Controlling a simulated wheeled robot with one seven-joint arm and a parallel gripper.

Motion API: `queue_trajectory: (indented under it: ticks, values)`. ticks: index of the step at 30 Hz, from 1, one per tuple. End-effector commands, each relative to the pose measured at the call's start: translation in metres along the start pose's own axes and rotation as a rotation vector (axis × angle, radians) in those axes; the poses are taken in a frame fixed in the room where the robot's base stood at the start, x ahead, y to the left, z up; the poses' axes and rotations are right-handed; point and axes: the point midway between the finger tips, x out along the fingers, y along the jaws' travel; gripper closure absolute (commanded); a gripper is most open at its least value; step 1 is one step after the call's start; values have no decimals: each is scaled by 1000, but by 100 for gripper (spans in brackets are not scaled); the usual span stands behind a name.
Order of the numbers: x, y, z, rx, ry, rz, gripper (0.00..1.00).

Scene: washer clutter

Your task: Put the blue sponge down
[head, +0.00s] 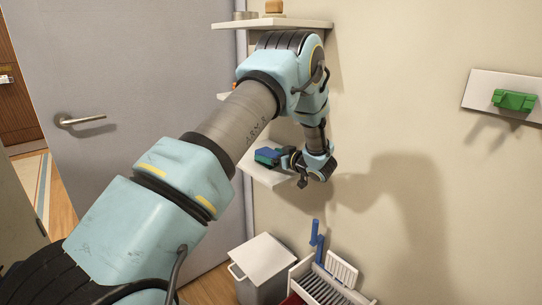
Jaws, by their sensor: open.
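The blue sponge (267,158) shows as a small blue block with a greenish edge at the lower wall shelf (259,174). It appears to rest on that shelf, though its underside is too small to make out. My gripper (283,161) is open, just right of the sponge and very close to it. Whether the fingers still touch the sponge cannot be told. My arm crosses the view and hides part of the shelves.
An upper shelf (300,23) holds small items. A green object (514,100) sits on a white shelf at right. A lidded white bin (263,260) and a rack with blue-handled items (335,283) stand below. A grey door (140,70) is at left.

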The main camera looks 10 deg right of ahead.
Motion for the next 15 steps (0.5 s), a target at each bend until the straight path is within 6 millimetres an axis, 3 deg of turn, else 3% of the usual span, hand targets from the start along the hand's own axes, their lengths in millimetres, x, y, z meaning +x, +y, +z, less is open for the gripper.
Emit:
queue_trajectory:
  ticks: [8, 15]
  values:
    - [-6, 1, -2, -1, -1, 2, 0]
    - [-49, 1, 0, 0, 0, 3, 0]
